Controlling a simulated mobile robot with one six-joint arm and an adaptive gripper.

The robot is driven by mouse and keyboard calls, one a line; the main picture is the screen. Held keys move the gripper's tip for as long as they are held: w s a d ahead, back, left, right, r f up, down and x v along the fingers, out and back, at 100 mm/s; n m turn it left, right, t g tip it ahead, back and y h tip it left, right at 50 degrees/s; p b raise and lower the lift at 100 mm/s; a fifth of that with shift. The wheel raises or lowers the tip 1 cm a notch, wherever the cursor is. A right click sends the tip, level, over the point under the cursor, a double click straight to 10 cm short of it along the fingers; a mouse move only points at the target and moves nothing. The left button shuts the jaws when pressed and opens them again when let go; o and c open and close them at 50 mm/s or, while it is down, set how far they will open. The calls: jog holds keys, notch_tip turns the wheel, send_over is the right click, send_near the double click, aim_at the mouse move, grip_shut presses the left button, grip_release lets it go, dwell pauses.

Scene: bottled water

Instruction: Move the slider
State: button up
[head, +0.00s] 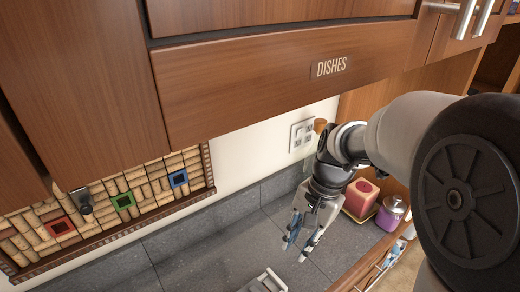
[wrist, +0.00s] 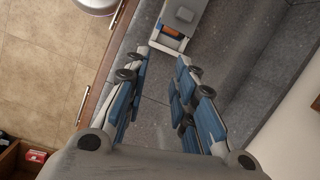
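A grey-and-white device (wrist: 176,28) with a raised grey block on top and an orange part in its near end lies on the grey counter at the top of the wrist view. It may bear the slider; I cannot tell which part slides. In the head view only a piece of the device (head: 266,282) shows at the bottom edge. My gripper (head: 298,246) hangs above the counter with fingers pointing down. In the wrist view my gripper (wrist: 160,66) is open and empty, its blue-padded fingers apart, with the device beyond the fingertips.
A wooden cabinet panel labelled DISHES (head: 330,68) overhangs the counter (head: 205,262). A wall outlet (head: 301,136) and a cork panel (head: 150,190) are behind. The counter left of my gripper is clear.

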jog(key=w+f, duration=0.1)
jog(key=w+f+m, duration=0.1)
jog(key=w+f+m+g, duration=0.1)
jog(key=f, duration=0.1)
jog(key=shift+a+y, duration=0.25)
jog(key=shift+y, duration=0.15)
jog(key=c, duration=0.4)
jog(key=shift+a+f, duration=0.15)
jog(key=shift+f, duration=0.45)
grip_shut()
jog(key=b, duration=0.3)
send_near(265, 290)
jog(key=f, duration=0.1)
jog(key=w+d+f, duration=0.1)
jog(key=f, duration=0.3)
jog(key=shift+w+d+f, duration=0.2)
jog(key=shift+w+d, duration=0.05)
jog(key=shift+s+a+b, duration=0.35)
jog(key=shift+s+a, duration=0.3)
jog(key=shift+a, duration=0.3)
jog(key=shift+s+a+r, duration=0.1)
jog(key=shift+s+a, duration=0.4)
jog(key=shift+a, duration=0.05)
jog(key=s+a, duration=0.2)
jog(key=a, duration=0.1)
jog(key=s+a+p, duration=0.1)
jog(key=s+a, duration=0.2)
jog(key=shift+s+a+r, duration=0.1)
jog(key=shift+s+a, duration=0.05)
